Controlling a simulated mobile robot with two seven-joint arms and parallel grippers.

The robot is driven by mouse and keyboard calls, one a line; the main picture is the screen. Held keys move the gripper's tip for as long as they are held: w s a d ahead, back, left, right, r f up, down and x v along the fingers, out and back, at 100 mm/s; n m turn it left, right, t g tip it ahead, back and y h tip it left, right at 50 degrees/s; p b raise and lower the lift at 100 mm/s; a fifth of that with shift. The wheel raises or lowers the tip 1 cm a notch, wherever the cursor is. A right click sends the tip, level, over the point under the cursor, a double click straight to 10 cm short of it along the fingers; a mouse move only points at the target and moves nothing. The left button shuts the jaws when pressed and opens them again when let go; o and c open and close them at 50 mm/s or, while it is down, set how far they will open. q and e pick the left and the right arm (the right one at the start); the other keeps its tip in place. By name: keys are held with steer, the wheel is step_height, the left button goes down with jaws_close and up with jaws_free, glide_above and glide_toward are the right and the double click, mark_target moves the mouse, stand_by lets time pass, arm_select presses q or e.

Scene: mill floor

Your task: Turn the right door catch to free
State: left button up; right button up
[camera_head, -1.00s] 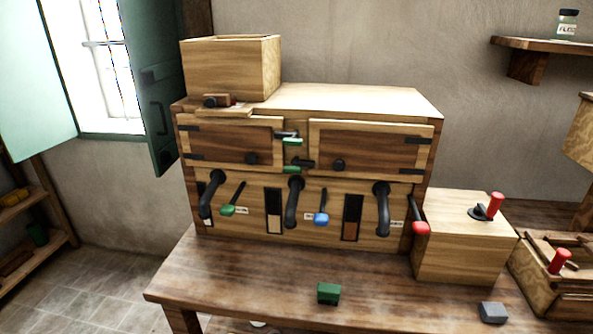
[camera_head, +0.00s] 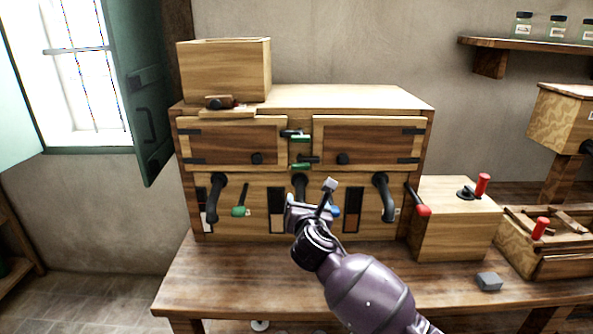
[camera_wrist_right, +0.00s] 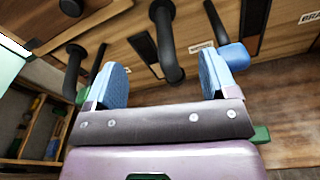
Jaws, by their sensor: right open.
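Two small black catches with green grips sit on the post between the cabinet's two doors. The upper catch (camera_head: 292,134) reaches left toward the left door (camera_head: 230,142). The lower catch (camera_head: 309,160) reaches right onto the edge of the right door (camera_head: 375,145), its bar lying about level. My right gripper (camera_head: 312,198) is open and empty, below the catches and in front of the middle black handle. In the right wrist view the gripper (camera_wrist_right: 163,82) shows its blue fingers spread, with no catch between them. My left gripper is out of view.
Black curved handles (camera_head: 384,197) and levers with green (camera_head: 239,211) and red (camera_head: 423,210) knobs stick out below the doors. A blue knob (camera_wrist_right: 233,57) shows close to the right finger in the wrist view. A wooden box (camera_head: 455,220) stands on the bench at right.

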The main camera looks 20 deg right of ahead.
mark_target(300, 168)
steer(key=w+r, duration=0.1)
steer(key=w, duration=0.2)
steer(key=w+d+r+n+b, duration=0.1)
steer(key=w, duration=0.3)
steer(key=w+r+n+t, duration=0.1)
steer(key=w+r, duration=0.1)
steer(key=w, duration=0.1)
steer(key=shift+w+d+r+h, duration=0.1)
steer(key=shift+w+d+h, duration=0.3)
steer(key=shift+w+d+b, duration=0.1)
steer(key=shift+w+b, duration=0.25)
steer(key=shift+w, duration=0.15)
steer(key=shift+w+d+r, duration=0.1)
steer(key=shift+w, duration=0.05)
steer(key=c, duration=0.9)
steer(key=shift+c, duration=0.2)
